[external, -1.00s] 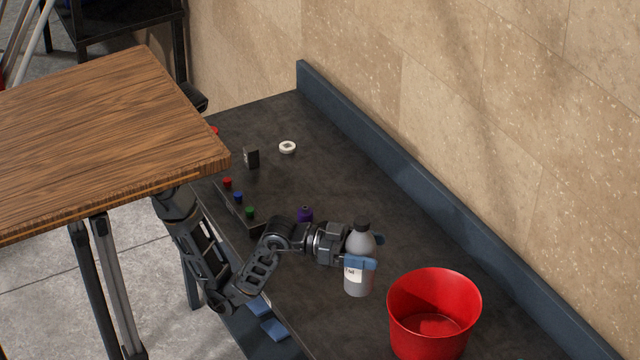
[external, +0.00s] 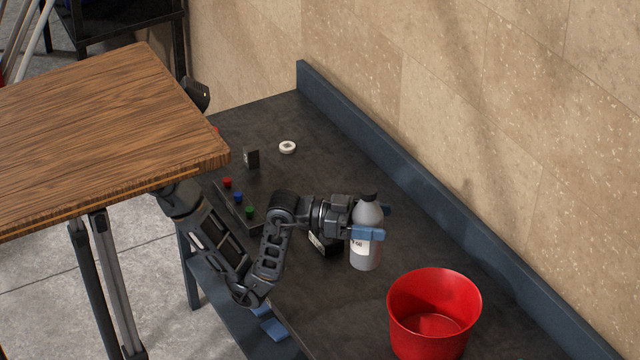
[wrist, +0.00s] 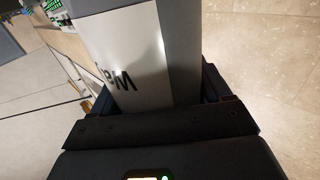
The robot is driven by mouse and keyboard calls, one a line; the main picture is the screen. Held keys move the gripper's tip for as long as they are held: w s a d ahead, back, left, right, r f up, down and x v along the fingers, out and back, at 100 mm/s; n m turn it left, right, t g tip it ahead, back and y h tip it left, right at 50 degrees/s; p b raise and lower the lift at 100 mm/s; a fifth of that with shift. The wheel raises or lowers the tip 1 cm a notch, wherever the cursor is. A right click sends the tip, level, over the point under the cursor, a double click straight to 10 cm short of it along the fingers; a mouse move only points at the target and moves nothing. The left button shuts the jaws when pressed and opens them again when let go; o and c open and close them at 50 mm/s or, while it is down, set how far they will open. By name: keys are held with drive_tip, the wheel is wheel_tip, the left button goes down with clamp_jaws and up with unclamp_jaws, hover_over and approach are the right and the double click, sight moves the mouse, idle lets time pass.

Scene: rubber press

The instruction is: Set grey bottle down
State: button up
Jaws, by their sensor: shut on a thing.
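The grey bottle (external: 367,215), with a black cap and a white label, stands upright in the external view above the dark bench. My gripper (external: 368,234) is shut around its middle, with blue fingertips on the bottle. In the wrist view the bottle (wrist: 150,50) fills the space between the fingers, and part of its label lettering shows. I cannot tell whether the bottle's base touches the bench top or hangs just above it.
A red bucket (external: 433,310) stands on the bench right of the bottle. A button panel (external: 238,205), a small black block (external: 251,157) and a white ring (external: 287,147) lie farther back. A dark box with a white label (external: 322,243) is behind my gripper. A wooden table (external: 100,130) overhangs at left.

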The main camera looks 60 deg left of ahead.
drive_tip(key=w+a+f+n+t+y+p, duration=0.1)
drive_tip(key=w+a+f+n+t+y, duration=0.15)
drive_tip(key=w+a+y, duration=0.45)
drive_tip(key=w+a+f+n+t+y, duration=0.2)
drive_tip(key=w+a+f+n, duration=0.25)
drive_tip(key=w, duration=0.45)
drive_tip(key=w+a+f+n+g+y, duration=0.1)
drive_tip(key=w+a+f+n+y, duration=0.15)
drive_tip(key=w+a+y, duration=0.4)
drive_tip(key=w+a+f+n+g+y, duration=0.1)
drive_tip(key=a+n+y, duration=0.3)
drive_tip(key=a, duration=0.6)
drive_tip(key=s+a+f+n+g+y+p, duration=0.25)
drive_tip(key=a+n+g+y, duration=0.45)
drive_tip(key=a, duration=1)
drive_tip(key=s+a+f+n+g+y+p, duration=0.1)
drive_tip(key=s+a+f+n+g+y, duration=0.2)
drive_tip(key=a+n+g, duration=0.95)
drive_tip(key=w+a+f+m+t+p, duration=0.1)
drive_tip(key=a+f+m, duration=0.2)
drive_tip(key=a+f, duration=0.2)
drive_tip(key=w+a+f+m+t+p, duration=0.2)
drive_tip(key=a+f, duration=0.4)
drive_tip(key=a, duration=0.5)
drive_tip(key=shift+m+t+p, duration=0.3)
drive_tip(key=shift+m, duration=0.5)
drive_tip(key=shift+f+y, duration=0.1)
drive_tip(key=shift+y, duration=0.15)
